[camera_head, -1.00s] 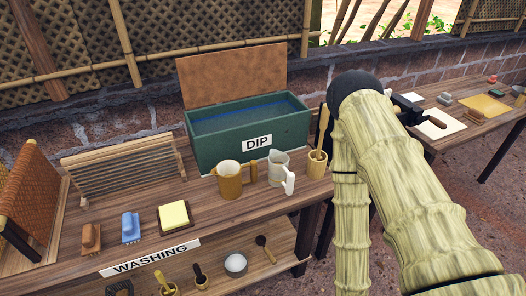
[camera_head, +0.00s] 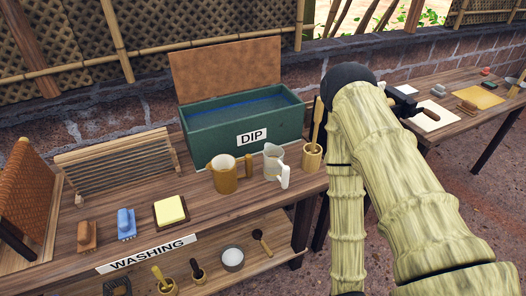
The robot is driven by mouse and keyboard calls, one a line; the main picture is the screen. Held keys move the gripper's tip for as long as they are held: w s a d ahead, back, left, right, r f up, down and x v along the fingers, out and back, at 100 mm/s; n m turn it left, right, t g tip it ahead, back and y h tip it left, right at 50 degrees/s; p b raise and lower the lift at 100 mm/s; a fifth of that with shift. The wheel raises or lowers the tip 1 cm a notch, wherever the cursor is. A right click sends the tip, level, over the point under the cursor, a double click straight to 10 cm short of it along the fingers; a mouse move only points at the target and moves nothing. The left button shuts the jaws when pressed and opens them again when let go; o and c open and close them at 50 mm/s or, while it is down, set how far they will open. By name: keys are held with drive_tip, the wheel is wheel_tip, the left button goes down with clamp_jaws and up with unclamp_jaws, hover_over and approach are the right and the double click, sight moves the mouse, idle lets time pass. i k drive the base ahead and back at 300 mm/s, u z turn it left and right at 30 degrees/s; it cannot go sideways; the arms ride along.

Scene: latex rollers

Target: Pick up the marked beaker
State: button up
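Two vessels stand upright on the near table (camera_head: 200,205), in front of the green dip tank (camera_head: 215,138). One is a tan mug-like vessel (camera_head: 224,177) with a handle on its right. The other is a pale grey, clear-looking jug or beaker (camera_head: 274,162) with a white handle or spout side at its right. I cannot make out a mark on either, so which is the marked beaker is unclear. My bamboo-textured arm fills the right of the view, to the right of both vessels.
A wooden pot with a pestle (camera_head: 312,158) stands right of the jug, close to my arm. Left are a yellow sponge pad (camera_head: 171,209), a blue brush (camera_head: 126,223), a brown brush (camera_head: 87,236) and a slatted rack (camera_head: 118,167). A second table (camera_head: 470,125) stands at right.

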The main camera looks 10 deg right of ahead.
sight(274, 169)
drive_tip(key=z, duration=2.7)
drive_tip(key=k, duration=1.45)
drive_tip(key=u, duration=2.05)
